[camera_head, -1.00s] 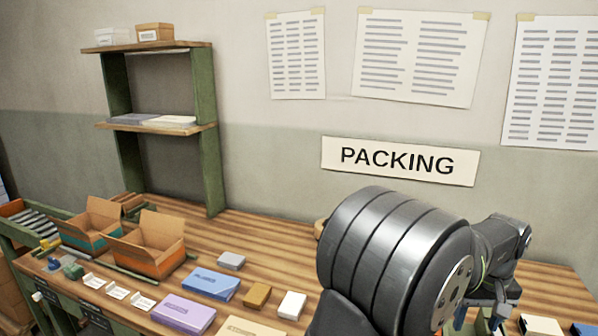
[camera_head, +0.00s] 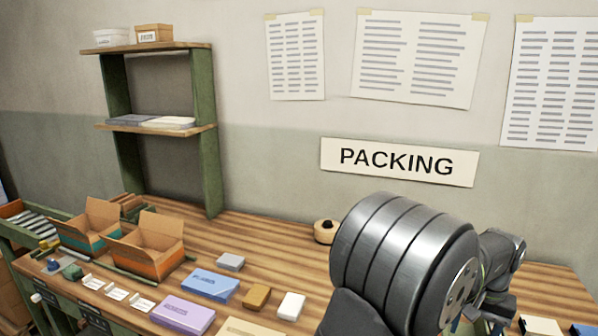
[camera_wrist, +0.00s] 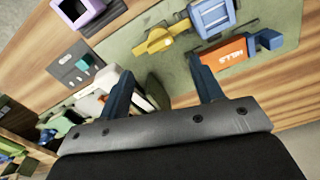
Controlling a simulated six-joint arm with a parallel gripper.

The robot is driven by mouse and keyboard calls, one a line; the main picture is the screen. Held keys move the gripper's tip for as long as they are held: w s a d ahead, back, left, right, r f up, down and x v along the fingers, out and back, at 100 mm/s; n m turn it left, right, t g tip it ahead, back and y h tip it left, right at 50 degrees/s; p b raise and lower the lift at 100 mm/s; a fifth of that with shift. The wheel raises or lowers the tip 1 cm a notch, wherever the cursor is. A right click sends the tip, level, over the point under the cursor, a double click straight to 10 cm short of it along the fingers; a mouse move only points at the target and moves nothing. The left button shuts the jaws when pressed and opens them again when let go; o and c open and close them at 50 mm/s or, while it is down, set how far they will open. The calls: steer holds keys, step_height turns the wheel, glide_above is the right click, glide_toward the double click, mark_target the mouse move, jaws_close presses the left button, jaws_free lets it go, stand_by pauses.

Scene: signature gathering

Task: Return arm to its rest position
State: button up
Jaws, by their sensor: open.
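My gripper (camera_wrist: 163,92) shows in the wrist view with its two dark blue fingers spread apart and nothing between them. Beyond the fingertips lies a green mat (camera_wrist: 150,65) on the wooden bench. In the head view my arm covers the right part of the bench, and the gripper's fingers cannot be made out there.
In the wrist view a yellow tool (camera_wrist: 153,42), a blue object (camera_wrist: 213,17) and an orange box (camera_wrist: 222,53) lie beyond the fingers. In the head view open cartons (camera_head: 147,245), a blue box (camera_head: 210,284) and a purple box (camera_head: 183,314) stand left of my arm.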

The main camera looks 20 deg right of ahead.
steer(key=shift+a+f+m, duration=0.1)
steer(key=shift+f+m, duration=0.5)
steer(key=shift+f, duration=0.6)
steer(key=shift+a+f+m, duration=0.1)
steer(key=shift+f+m, duration=0.5)
steer(key=shift+f, duration=0.55)
steer(key=shift+o, duration=0.4)
